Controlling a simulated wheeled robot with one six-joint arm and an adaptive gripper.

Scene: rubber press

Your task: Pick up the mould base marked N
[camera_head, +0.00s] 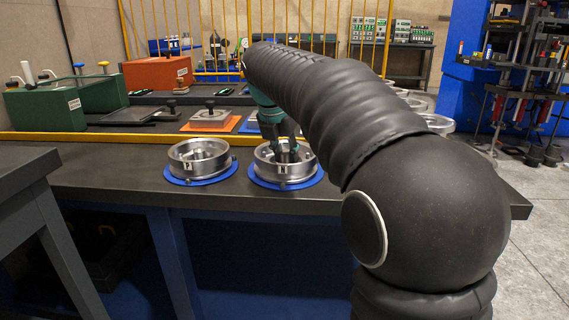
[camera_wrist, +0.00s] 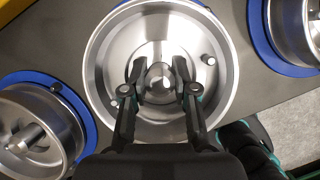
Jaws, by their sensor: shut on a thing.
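The mould base marked N (camera_head: 267,170) is a round silver metal dish with a raised rim and a central knob. Its small front label looks like an N. It sits at the blue round mat (camera_head: 256,182) near the table's front edge; I cannot tell whether it touches it. My gripper (camera_head: 286,150) reaches down into the dish from above. In the wrist view my gripper (camera_wrist: 160,72) has both fingers closed around the central knob (camera_wrist: 160,88). The mould base (camera_wrist: 105,50) fills the middle there, with a small pin right of the knob. My arm hides part of the right side.
Another silver mould base (camera_head: 185,163) stands close on the left on its own blue mat. The wrist view shows a further one at upper right (camera_wrist: 288,30). A yellow strip (camera_head: 60,137) runs behind them. A green box (camera_head: 45,109) stands at far left.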

